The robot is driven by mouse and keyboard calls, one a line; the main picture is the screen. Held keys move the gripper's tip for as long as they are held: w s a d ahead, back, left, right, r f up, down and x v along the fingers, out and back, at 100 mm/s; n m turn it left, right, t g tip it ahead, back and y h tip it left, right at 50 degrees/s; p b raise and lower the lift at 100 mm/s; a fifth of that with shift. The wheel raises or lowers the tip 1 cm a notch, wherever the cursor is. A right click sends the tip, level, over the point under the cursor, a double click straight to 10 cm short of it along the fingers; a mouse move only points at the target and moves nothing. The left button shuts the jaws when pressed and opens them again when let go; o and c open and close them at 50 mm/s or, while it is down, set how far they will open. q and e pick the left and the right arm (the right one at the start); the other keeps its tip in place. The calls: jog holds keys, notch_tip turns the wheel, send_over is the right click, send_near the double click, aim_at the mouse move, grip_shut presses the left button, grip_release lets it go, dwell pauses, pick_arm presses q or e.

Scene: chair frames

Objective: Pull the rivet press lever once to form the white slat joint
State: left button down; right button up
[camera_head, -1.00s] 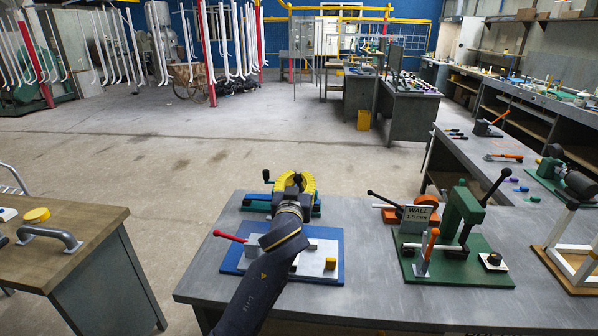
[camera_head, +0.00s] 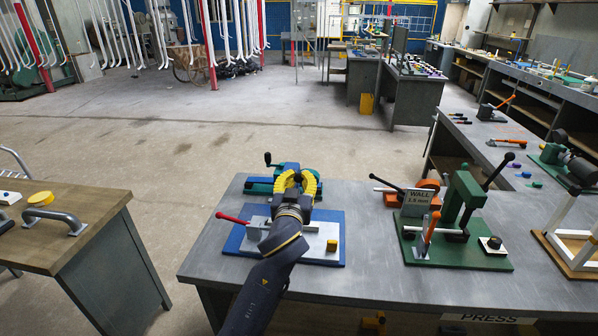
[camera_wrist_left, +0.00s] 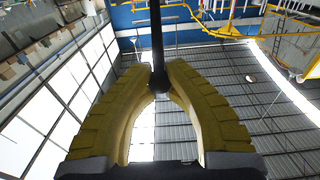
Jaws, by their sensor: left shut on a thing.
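My left gripper (camera_head: 297,178), with curved yellow fingers, is above the rear edge of a blue-based fixture (camera_head: 333,218) on the grey bench. The fixture has a pale metal block, a red-handled lever (camera_head: 233,218) at its left and a yellow knob. In the left wrist view, the fingertips (camera_wrist_left: 160,80) are shut on a dark upright rod (camera_wrist_left: 156,35). In the head view the gripper hides this rod, so I cannot tell which device it belongs to. A green press (camera_head: 460,200) with a black lever (camera_head: 498,172) stands to the right. No white slat joint can be made out. My right gripper is out of view.
A teal device with a crank (camera_head: 268,160) stands behind my gripper. A white frame (camera_head: 565,225) is at the far right. Bare bench (camera_head: 370,270) lies in front.

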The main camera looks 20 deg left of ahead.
pick_arm(q)
jog(key=shift+s+f, duration=0.35)
jog(key=shift+f, duration=0.2)
jog(key=shift+w+r, duration=0.1)
jog(key=shift+w+a+r, duration=0.2)
jog(key=shift+w+r, duration=0.85)
jog(key=shift+r, duration=0.15)
jog(key=shift+w+a+r, duration=0.15)
jog(key=shift+w+r, duration=0.9)
jog(key=shift+r, duration=0.25)
jog(key=shift+w+r, duration=0.1)
jog(key=shift+w, duration=0.05)
jog(key=shift+w+a+r, duration=0.15)
jog(key=shift+w+r, duration=0.4)
jog(key=shift+w, duration=0.3)
jog(key=shift+w+a+r, duration=0.15)
jog(key=shift+w+r, duration=0.35)
jog(key=shift+w, duration=0.3)
jog(key=c, duration=1.8)
grip_release()
jog(key=shift+c, duration=0.2)
jog(key=shift+o, duration=1.1)
jog(key=shift+s, duration=0.1)
jog(key=o, duration=0.4)
jog(key=shift+f, duration=0.2)
